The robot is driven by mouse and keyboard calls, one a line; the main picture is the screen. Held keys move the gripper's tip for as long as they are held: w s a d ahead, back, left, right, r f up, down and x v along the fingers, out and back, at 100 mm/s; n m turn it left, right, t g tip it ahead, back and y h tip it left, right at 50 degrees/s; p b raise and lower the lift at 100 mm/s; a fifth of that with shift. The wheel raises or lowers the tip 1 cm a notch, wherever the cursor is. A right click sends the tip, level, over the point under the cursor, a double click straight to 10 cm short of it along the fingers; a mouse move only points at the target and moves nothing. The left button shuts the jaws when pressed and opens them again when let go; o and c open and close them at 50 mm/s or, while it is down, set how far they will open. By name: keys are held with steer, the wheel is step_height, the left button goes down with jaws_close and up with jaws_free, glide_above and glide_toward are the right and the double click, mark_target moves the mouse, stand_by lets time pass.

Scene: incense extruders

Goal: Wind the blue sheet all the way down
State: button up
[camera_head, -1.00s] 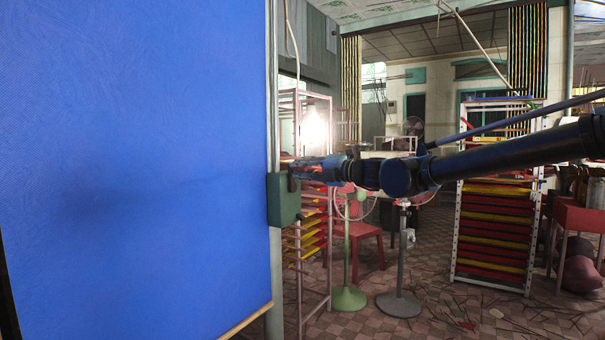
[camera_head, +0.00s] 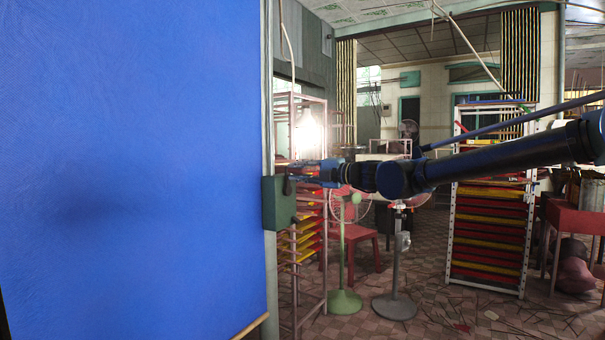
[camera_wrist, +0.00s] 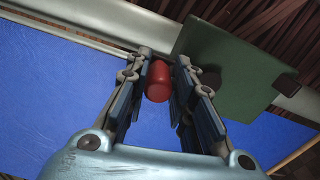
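The blue sheet (camera_head: 130,170) hangs and fills the left of the head view. A pale rod (camera_head: 250,326) runs along its lower edge, low in the picture. A green crank box (camera_head: 278,204) is on the post at the sheet's right edge; it also shows in the wrist view (camera_wrist: 232,68). My gripper (camera_head: 296,176) is at the upper part of the box. In the wrist view my gripper (camera_wrist: 160,68) has its fingers closed along both sides of a red crank handle (camera_wrist: 158,82). The crank arm behind is mostly hidden.
A rack of red and yellow trays (camera_head: 308,235) stands just behind the post, with a bright lamp (camera_head: 307,135). Green (camera_head: 344,300) and grey (camera_head: 394,305) stand bases and a red chair (camera_head: 362,240) are beyond. Another tray rack (camera_head: 490,235) is at right.

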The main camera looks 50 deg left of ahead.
steer(key=shift+o, duration=1.2)
steer(key=v, duration=1.2)
steer(key=shift+w+f, duration=0.15)
